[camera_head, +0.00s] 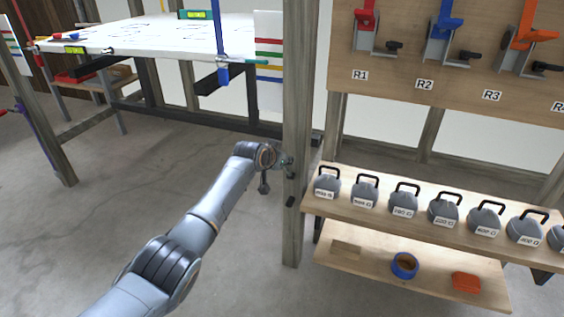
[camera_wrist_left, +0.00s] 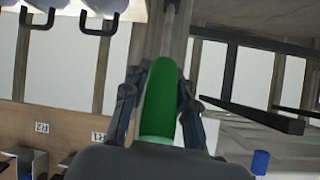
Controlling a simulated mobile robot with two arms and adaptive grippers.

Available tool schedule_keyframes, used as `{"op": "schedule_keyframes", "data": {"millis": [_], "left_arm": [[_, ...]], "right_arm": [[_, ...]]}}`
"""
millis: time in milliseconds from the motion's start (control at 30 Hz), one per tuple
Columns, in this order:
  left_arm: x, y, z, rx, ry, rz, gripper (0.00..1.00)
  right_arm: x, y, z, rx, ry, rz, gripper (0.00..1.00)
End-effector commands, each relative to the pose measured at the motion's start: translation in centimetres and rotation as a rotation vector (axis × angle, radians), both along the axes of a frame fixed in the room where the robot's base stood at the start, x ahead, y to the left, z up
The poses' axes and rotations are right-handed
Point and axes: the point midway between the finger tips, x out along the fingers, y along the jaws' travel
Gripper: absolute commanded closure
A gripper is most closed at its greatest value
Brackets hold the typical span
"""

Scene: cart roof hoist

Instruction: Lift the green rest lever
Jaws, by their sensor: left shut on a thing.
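The green rest lever (camera_wrist_left: 161,100) shows in the left wrist view as a rounded green handle on a grey rod by the wooden post. My left gripper (camera_wrist_left: 160,78) has one finger on each side of it and is shut on it. In the head view my left gripper (camera_head: 280,161) is at the wooden post (camera_head: 294,120), in the middle of the picture. There the lever is mostly hidden by the gripper. My right gripper is in neither view.
A shelf (camera_head: 430,226) with several grey weights stands right of the post. Above it is a board (camera_head: 450,95) with coloured clamps labelled R1, R2 and R3. The floor left of the post is clear.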

Motion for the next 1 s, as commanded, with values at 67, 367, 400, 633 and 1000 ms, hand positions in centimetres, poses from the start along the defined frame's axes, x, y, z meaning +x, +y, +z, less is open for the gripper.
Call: {"op": "schedule_keyframes", "data": {"millis": [67,367,400,633,1000], "left_arm": [[0.3,-0.13,0.5,0.001,0.004,0.0,1.0],[0.47,-0.15,0.57,0.006,0.019,0.0,1.0],[0.47,-0.15,0.57,0.006,0.019,0.0,1.0],[0.46,-0.16,0.56,0.006,0.018,-0.001,0.67],[0.38,-0.14,0.33,0.007,0.024,0.0,0.48]], "right_arm": [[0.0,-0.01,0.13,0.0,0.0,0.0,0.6],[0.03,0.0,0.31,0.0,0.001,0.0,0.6],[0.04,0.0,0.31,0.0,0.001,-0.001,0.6],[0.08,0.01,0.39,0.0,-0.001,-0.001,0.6],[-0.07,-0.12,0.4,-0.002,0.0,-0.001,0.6]]}}
